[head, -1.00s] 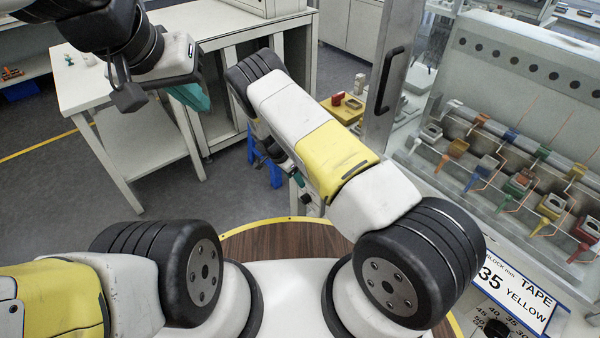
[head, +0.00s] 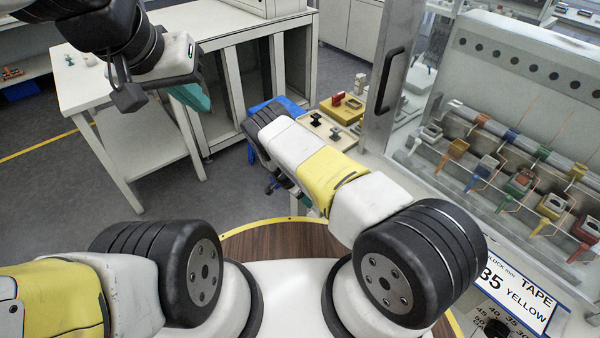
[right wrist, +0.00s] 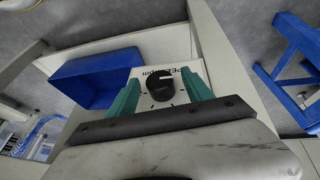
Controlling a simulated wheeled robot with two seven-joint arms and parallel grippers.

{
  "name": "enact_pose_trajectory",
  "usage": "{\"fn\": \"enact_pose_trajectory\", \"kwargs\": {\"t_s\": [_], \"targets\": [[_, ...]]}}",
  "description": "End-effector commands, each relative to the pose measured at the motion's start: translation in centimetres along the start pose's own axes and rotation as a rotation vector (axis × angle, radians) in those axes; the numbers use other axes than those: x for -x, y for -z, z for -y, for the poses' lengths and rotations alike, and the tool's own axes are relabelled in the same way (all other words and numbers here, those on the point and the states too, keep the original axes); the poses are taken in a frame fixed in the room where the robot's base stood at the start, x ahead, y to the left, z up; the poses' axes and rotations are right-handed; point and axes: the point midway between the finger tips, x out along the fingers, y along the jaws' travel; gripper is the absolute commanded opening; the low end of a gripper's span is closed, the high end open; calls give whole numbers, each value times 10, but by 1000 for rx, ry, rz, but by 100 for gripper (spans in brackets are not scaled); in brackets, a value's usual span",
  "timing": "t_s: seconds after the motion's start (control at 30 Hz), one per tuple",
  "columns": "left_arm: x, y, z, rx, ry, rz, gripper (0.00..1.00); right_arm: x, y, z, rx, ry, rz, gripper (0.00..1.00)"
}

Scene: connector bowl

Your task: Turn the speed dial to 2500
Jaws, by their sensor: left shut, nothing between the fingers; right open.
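The speed dial is a round black knob (right wrist: 160,84) on a white panel, seen in the right wrist view. Part of a printed label shows above it, upside down, and short tick marks surround it; the numbers are too small to read. A light mark shows on the knob. My right gripper (right wrist: 163,88) is open, with one teal finger on each side of the knob; I cannot tell whether they touch it. In the head view that gripper is mostly hidden by my right arm. My left gripper (head: 192,97) is shut and empty at the upper left, far from the dial.
A blue bin (right wrist: 95,78) lies beside the dial panel, and a blue stool (right wrist: 293,55) stands at the right. In the head view a beige block with black knobs (head: 325,127) and a yellow box with a red part (head: 345,108) stand beyond my arm. A colourful connector rack (head: 520,160) is at the right.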

Motion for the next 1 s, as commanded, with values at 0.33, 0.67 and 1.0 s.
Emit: {"fn": "enact_pose_trajectory", "kwargs": {"t_s": [0.33,0.67,1.0], "targets": [[0,0,0,0,0,0,0,0,0,0,0,0,0,20],[0,0,0,0,0,0,0,1,0,-1,-6,16,0,0],[0,0,0,0,0,0,0,1,0,-6,-75,180,3,0]]}}
